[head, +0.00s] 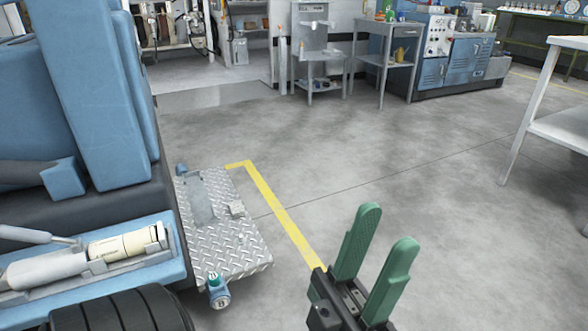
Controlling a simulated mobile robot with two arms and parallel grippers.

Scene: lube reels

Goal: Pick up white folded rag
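My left gripper (388,226) is at the bottom, right of centre, with its two green fingers pointing up and apart. Nothing shows between them. I cannot make out a white folded rag for certain. A small pale grey-white item (237,208) lies on the diamond-plate step (232,252), left of my gripper and well apart from it; it is too small to tell what it is. My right gripper is not in view.
A blue machine (90,90) with a black tyre (120,312) fills the left. A yellow line (285,215) runs along the open concrete floor. A grey stand (390,50), blue cabinets (450,62) and a white table (560,125) stand farther off.

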